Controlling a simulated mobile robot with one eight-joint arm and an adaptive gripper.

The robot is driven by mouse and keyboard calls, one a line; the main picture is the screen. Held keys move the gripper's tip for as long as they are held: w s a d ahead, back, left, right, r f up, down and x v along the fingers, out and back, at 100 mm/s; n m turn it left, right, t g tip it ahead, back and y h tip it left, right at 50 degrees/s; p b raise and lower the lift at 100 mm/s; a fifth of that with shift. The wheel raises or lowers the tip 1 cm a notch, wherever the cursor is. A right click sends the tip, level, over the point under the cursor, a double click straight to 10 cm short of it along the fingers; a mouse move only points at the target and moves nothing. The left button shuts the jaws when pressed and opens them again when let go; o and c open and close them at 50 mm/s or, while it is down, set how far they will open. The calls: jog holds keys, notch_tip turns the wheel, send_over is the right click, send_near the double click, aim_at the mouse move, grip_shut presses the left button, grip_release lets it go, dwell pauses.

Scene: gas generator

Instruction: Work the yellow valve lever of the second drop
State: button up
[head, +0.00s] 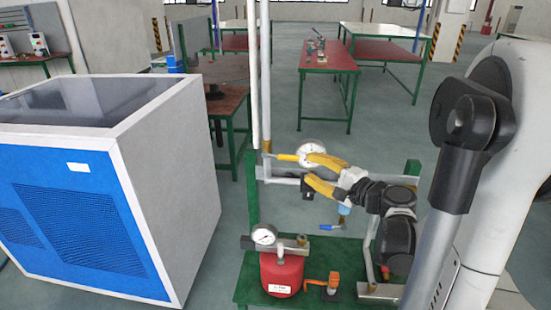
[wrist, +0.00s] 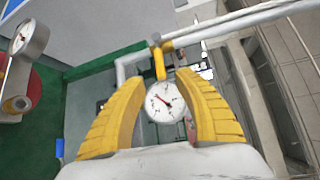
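The yellow valve lever (head: 287,157) shows in the head view as a short bar left of a round white gauge (head: 310,147), by the upright pipe. In the wrist view the lever (wrist: 160,63) hangs below the pipe joint, just beyond my fingertips, with the gauge (wrist: 165,102) appearing between my fingers. My gripper (head: 306,167) has yellow fingers spread apart, with nothing held between them. The gripper also shows in the wrist view (wrist: 159,77). I cannot tell whether a finger touches the lever or gauge.
A red tank (head: 281,275) with a gauge (head: 264,236) stands below on the green base, beside an orange valve (head: 321,283). A blue lever (head: 330,227) sits under my gripper. A blue-white cabinet (head: 75,210) stands left. Green frame posts (head: 250,190) stand close by.

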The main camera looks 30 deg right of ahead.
aim_at(292, 159)
jog(key=b+x, duration=0.2)
jog(key=x, duration=0.7)
jog(key=shift+w+a, duration=0.15)
jog(key=shift+w, duration=0.15)
grip_shut()
